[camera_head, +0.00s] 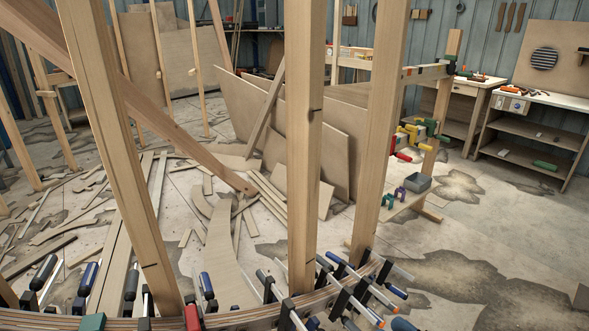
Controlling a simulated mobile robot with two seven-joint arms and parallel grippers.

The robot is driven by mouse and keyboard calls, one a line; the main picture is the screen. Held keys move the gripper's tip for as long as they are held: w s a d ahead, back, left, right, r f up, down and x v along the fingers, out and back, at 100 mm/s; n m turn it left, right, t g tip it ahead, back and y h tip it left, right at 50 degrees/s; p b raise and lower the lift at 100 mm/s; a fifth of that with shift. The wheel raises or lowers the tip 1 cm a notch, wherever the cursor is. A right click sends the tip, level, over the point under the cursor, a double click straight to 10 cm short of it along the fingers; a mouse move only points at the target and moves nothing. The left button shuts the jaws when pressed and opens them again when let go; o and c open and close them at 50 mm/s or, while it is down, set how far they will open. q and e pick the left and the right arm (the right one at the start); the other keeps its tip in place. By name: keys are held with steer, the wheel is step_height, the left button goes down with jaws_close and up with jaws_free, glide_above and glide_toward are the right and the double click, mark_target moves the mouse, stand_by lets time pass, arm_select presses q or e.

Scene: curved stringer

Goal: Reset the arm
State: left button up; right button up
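Neither of my grippers shows in the head view, and no part of my arms can be made out. The curved wooden stringer (245,317) runs along the bottom edge of the picture. Several bar clamps (345,297) with black, blue and red handles sit along it, most of them crowded at the lower middle right. Upright wooden posts stand at the stringer, one at the left (120,160), one in the middle (305,140) and one to the right (378,140).
Wood offcuts and boards (225,255) litter the floor behind the posts. Large panels (285,130) lean at the middle back. A clamp rack (425,135) stands to the right, and workbenches (540,97) line the far right wall. Floor at the right (490,230) is mostly clear.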

arm_select(q)
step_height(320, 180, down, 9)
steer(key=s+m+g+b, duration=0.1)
steer(key=b, duration=0.8)
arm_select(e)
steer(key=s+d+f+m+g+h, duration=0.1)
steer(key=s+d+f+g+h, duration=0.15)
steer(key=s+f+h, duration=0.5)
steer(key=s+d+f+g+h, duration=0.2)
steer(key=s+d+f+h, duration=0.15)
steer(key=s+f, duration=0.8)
arm_select(q)
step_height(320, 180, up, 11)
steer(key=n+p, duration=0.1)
steer(key=p, duration=1.3)
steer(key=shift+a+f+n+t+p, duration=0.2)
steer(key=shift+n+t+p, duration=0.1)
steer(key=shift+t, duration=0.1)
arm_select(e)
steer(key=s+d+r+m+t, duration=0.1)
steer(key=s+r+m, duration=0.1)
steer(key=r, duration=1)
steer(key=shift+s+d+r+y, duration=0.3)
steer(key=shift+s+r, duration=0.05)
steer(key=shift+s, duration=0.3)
